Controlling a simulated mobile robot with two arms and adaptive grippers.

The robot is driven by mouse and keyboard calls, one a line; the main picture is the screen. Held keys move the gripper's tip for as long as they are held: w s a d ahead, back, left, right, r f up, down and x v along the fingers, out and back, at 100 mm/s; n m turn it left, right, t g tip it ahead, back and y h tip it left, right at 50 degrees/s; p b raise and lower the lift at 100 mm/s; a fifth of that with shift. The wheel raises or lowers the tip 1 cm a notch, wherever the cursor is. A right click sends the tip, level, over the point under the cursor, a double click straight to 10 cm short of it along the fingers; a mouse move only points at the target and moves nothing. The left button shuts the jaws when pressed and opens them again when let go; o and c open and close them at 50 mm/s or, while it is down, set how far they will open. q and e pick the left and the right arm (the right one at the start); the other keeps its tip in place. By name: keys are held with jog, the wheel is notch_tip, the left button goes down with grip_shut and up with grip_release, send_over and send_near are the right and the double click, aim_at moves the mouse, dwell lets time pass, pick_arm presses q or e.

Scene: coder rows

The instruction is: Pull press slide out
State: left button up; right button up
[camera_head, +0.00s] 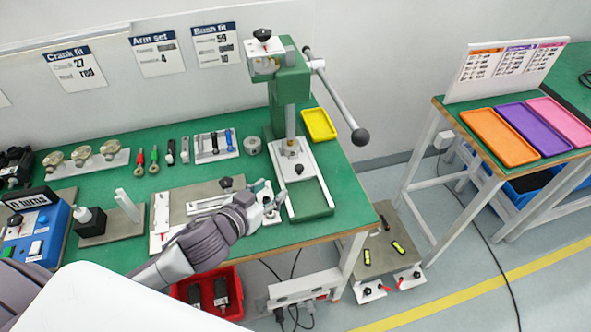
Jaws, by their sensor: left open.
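The green arbor press (289,85) stands at the back right of the green bench, its long lever slanting down to the right. The pale press slide (303,160) lies under the ram at the back of its track and carries a small dark knob. The green front part of the track (310,199) is bare. My left gripper (273,196) is open and empty, just left of the track's front part and apart from the knob. My left arm hides part of the bench's front edge. My right gripper is out of view.
A yellow tray (319,124) sits right of the press. A grey fixture plate (205,194) lies left of my gripper, partly behind my arm. A red bin (207,292) is below the bench. A side table with an orange tray (499,137) stands at right, across open floor.

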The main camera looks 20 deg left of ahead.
aim_at(298, 169)
pick_arm(q)
jog(key=p+x, duration=0.1)
jog(key=x, duration=1.2)
jog(key=shift+w+f, duration=0.1)
jog(key=shift+f, duration=0.05)
grip_shut()
